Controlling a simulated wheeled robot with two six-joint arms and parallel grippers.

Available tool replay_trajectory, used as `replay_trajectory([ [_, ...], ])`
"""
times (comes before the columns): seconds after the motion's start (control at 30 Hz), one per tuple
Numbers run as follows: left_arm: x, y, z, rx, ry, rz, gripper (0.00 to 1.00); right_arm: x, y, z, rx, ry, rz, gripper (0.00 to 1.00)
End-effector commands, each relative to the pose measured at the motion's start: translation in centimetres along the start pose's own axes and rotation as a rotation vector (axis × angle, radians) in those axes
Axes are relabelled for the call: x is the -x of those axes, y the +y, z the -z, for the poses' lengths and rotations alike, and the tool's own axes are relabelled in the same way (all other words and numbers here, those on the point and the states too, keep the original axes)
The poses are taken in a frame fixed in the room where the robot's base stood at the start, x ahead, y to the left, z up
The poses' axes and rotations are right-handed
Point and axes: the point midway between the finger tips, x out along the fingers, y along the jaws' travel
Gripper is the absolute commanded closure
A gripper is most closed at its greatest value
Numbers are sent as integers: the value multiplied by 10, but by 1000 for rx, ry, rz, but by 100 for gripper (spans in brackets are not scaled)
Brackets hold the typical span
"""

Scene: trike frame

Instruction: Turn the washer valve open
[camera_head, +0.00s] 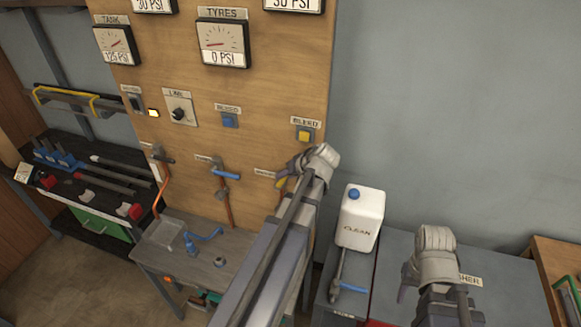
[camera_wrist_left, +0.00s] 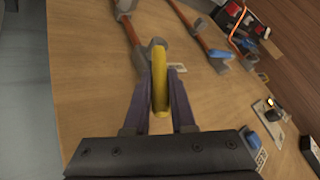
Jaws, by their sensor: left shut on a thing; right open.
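A yellow lever (camera_head: 281,184) sits on a pipe on the wooden panel, beside a small label too blurred to read. My left gripper (camera_wrist_left: 161,90) is shut on this yellow lever (camera_wrist_left: 159,72), which stands between its two fingers. In the head view the left wrist covers most of the lever and the fingertips. A grey surface (camera_head: 398,248) behind my right arm carries a label ending in "SHER". My right gripper (camera_head: 407,281) is open near it, its fingers mostly hidden.
A small bench (camera_head: 225,245) with blue fittings stands below. A tool rack (camera_head: 85,180) is at far left. The grey wall at upper right is clear.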

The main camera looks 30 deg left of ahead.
Motion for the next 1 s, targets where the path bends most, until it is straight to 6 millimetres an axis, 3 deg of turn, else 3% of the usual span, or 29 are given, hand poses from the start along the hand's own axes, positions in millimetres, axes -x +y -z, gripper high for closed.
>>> replay_trajectory([
  [0.03,3,-7,5,16,-23,-25,100,12,1,-1,-4,0,1,50],
  [0.3,-4,-14,8,69,-120,-159,100,30,2,-2,-19,-1,2,50],
  [1.0,-10,-18,6,106,-187,-251,100,36,3,-2,-25,-1,2,50],
])
